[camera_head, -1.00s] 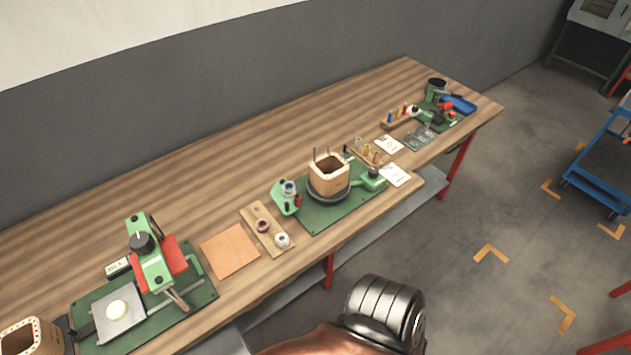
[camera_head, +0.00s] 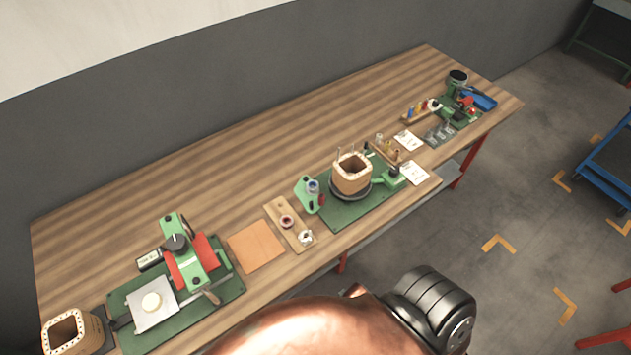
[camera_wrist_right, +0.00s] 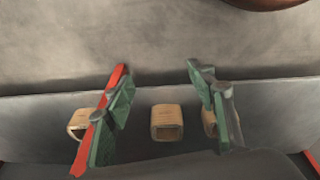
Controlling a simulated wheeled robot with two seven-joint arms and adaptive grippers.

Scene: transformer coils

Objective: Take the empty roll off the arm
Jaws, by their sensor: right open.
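In the head view, a green stand (camera_head: 306,197) with a bluish-white roll (camera_head: 313,187) stands left of the coil former on the winding station; whether this roll is empty is too small to tell. A dark red roll (camera_head: 286,221) and a white roll (camera_head: 305,237) sit on a small wooden board (camera_head: 276,208) left of it. My right gripper (camera_wrist_right: 160,108) is open and empty in the right wrist view, its green-padded fingers spread apart. It does not show in the head view, where only part of my arm appears at the bottom. My left gripper is out of view.
The wooden table (camera_head: 190,185) holds a square wooden coil former (camera_head: 352,180) on a dark turntable, a green press (camera_head: 183,255), an orange sheet (camera_head: 256,246) and another former (camera_head: 70,333). The wrist view shows wooden formers (camera_wrist_right: 167,123) on a grey surface. The table's back is clear.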

